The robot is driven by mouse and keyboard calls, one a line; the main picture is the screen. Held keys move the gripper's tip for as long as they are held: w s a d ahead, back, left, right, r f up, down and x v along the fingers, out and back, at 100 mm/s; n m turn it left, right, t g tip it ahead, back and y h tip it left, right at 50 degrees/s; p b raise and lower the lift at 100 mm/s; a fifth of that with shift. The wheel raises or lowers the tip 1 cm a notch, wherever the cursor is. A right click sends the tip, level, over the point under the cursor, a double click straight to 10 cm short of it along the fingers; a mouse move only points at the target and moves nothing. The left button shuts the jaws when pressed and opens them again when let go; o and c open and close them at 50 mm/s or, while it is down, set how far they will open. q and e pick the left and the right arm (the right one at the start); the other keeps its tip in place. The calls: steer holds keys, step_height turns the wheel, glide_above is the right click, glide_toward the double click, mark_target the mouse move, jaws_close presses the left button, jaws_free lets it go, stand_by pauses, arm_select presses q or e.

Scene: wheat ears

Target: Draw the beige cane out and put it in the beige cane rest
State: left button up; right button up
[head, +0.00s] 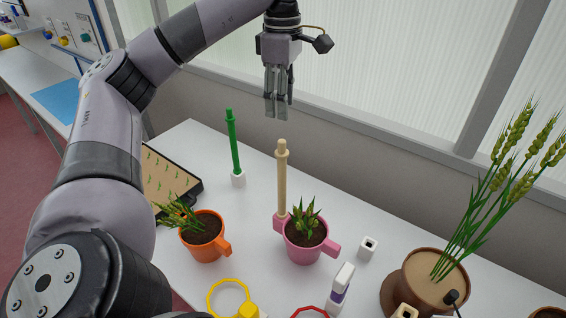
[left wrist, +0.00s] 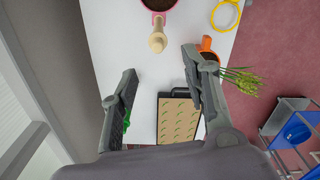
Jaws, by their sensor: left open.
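The beige cane (head: 282,180) stands upright in a holder on the left side of the pink pot (head: 304,253), which holds a small plant. In the left wrist view the cane's knobbed top (left wrist: 157,41) shows beyond the fingertips, near the middle. My left gripper (head: 277,108) is open and empty, pointing down above the cane and apart from it. A small white block with a square hole (head: 368,247) stands right of the pink pot, and a cream one (head: 405,311) is cut by the bottom edge. I cannot tell which is the beige cane rest.
A green cane (head: 235,145) stands upright in a white block left of the beige cane. An orange pot (head: 205,240), a seedling tray (head: 168,178) and a brown pot of wheat ears (head: 432,285) stand on the white table. The window wall (head: 370,145) runs behind.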

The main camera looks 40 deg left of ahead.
arm_select(q)
steer(key=shift+w+f, duration=0.1)
steer(key=shift+f, duration=0.6)
steer(key=b, duration=0.5)
glide_toward(282, 165)
steer(key=f, duration=0.5)
steer(key=shift+w+a+f, duration=0.15)
steer(key=shift+w+f, duration=0.1)
steer(key=shift+w, duration=0.1)
steer(key=f, duration=0.1)
steer(key=f+p, duration=0.1)
steer(key=f, duration=0.3)
steer(key=shift+a+p, duration=0.25)
steer(key=shift+p, duration=0.1)
steer(key=shift+f, duration=0.4)
arm_select(e)
steer(key=f, duration=0.2)
steer(key=w+f, duration=0.1)
steer(key=f, duration=0.1)
steer(key=shift+w+a, duration=0.1)
steer(key=shift+a, duration=0.05)
arm_select(q)
steer(key=shift+c, duration=0.3)
steer(key=shift+w, duration=0.1)
jaws_close()
